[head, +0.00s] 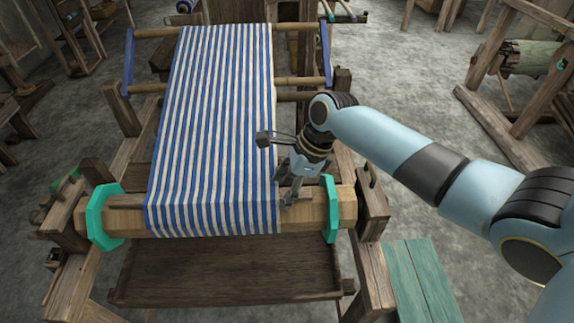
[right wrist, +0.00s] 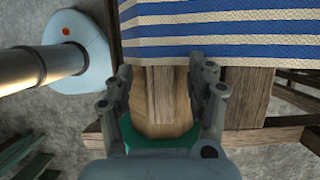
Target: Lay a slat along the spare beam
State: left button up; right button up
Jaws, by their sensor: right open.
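A wooden front beam (head: 262,217) with turquoise end rings crosses the loom, and striped cloth (head: 215,130) hangs over it. My right gripper (head: 287,193) is at the beam's bare right end, between the cloth edge and the right ring (head: 330,208). In the right wrist view my right gripper (right wrist: 161,82) is open, its fingers on either side of a narrow wooden strip (right wrist: 161,100) that looks like a slat lying along the beam (right wrist: 145,122). I cannot tell whether the fingers touch it. My left gripper is out of view.
The loom's right post (head: 373,205) stands close to the right ring. A green bench (head: 422,280) is at the lower right. Another wooden frame (head: 500,110) with a greenish roller (head: 533,58) stands at the right rear. Grey floor (head: 420,90) lies clear between.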

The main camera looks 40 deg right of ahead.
jog(key=v, duration=1.2)
